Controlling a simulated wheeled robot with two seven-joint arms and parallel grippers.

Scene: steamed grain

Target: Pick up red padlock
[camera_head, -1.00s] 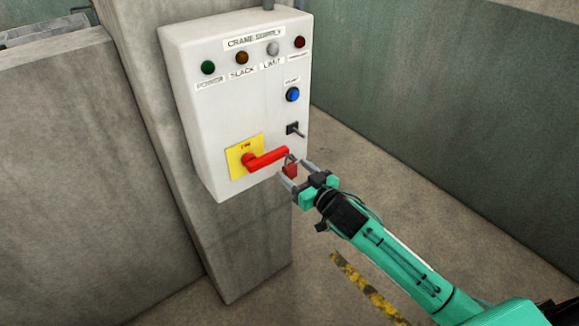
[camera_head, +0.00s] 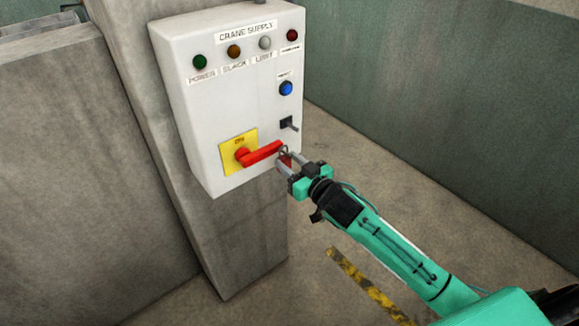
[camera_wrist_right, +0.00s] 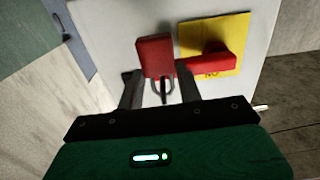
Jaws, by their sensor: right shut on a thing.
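The red padlock (camera_head: 285,160) is at the end of the red switch handle (camera_head: 262,153) on the white control box, with its shackle at the handle's tip. In the right wrist view the padlock body (camera_wrist_right: 155,57) sits between the fingertips, its grey shackle (camera_wrist_right: 167,90) below it. I cannot tell whether the shackle still passes through the handle. My right gripper (camera_head: 287,167) is shut on the padlock; it also shows in the right wrist view (camera_wrist_right: 157,75). My left gripper is not in view.
The white box (camera_head: 238,85) hangs on a concrete pillar (camera_head: 245,240) and carries coloured lamps, a blue button (camera_head: 286,88) and a small black switch (camera_head: 289,123). A yellow plate (camera_head: 232,143) lies behind the handle.

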